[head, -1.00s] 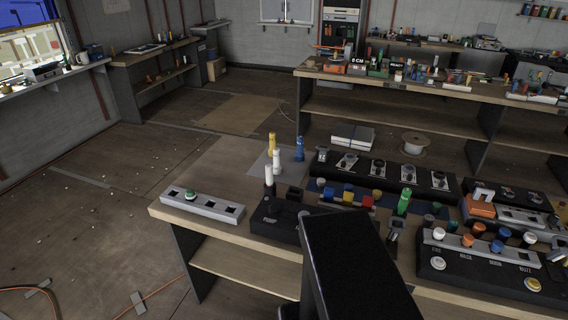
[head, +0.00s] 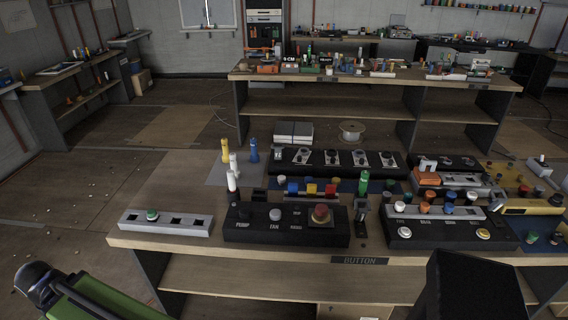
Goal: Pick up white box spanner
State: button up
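Two slim white upright pieces stand close together on the left half of the bench, behind the black PUMP/FAN panel. The rear white piece (head: 233,164) stands by a grey mat, near a yellow upright piece (head: 225,151) and a blue one (head: 253,151). The front white piece (head: 231,182) is just behind the panel. I cannot tell which of the two is the white box spanner. My gripper is not recognisable in the head view, and nothing is seen touching either white piece.
The bench (head: 120,240) has a grey switch strip (head: 165,223) at left and the black panel (head: 285,236) in front of the white pieces. A green upright piece (head: 363,182) stands to the right. A second bench (head: 370,84) is behind. Floor at left is open.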

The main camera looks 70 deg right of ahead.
aim_at(233, 161)
jog(key=z, duration=0.1)
jog(key=i, duration=1.05)
jog(key=z, duration=0.05)
